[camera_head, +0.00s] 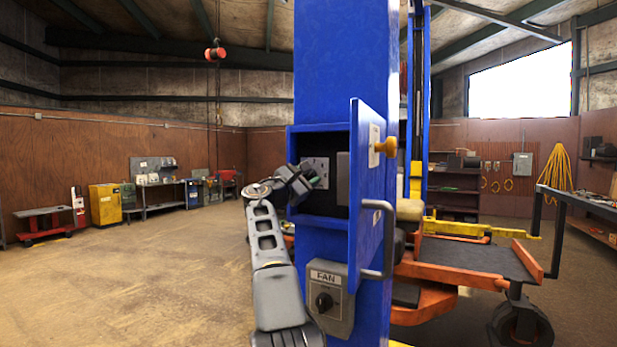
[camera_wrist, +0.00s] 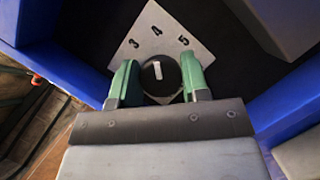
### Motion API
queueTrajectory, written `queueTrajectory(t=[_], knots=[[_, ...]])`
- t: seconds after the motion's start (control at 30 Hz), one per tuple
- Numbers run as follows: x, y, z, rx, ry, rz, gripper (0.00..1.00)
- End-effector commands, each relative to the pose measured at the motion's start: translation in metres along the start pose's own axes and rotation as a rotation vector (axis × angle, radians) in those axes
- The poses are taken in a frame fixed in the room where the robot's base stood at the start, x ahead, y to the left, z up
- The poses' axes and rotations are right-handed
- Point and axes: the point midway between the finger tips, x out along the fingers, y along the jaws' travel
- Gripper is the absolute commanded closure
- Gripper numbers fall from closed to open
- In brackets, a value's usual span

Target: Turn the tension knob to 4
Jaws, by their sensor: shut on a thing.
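The tension knob (camera_wrist: 158,84) is a round black knob with a white pointer line. It stands on a light grey dial plate (camera_wrist: 140,27) marked 3, 4 and 5. The pointer stands nearly upright in the wrist view, in line with the 4. My gripper (camera_wrist: 158,78) has green fingers, one on each side of the knob, shut on it. In the head view my gripper (camera_head: 311,183) reaches into the open box in the blue post, in front of the dial plate (camera_head: 317,167). The knob is hidden there by my gripper.
A grey FAN switch box (camera_head: 330,297) sits below on the blue post (camera_head: 347,60). Open floor (camera_head: 150,270) lies to the left.

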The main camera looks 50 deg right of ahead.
Motion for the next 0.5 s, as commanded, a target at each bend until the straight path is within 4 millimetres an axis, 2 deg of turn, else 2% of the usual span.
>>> queueTrajectory(t=[0.5], knots=[[-0.0001, 0.0002, 0.0002, 0.053, 0.0, -0.021, 0.81]])
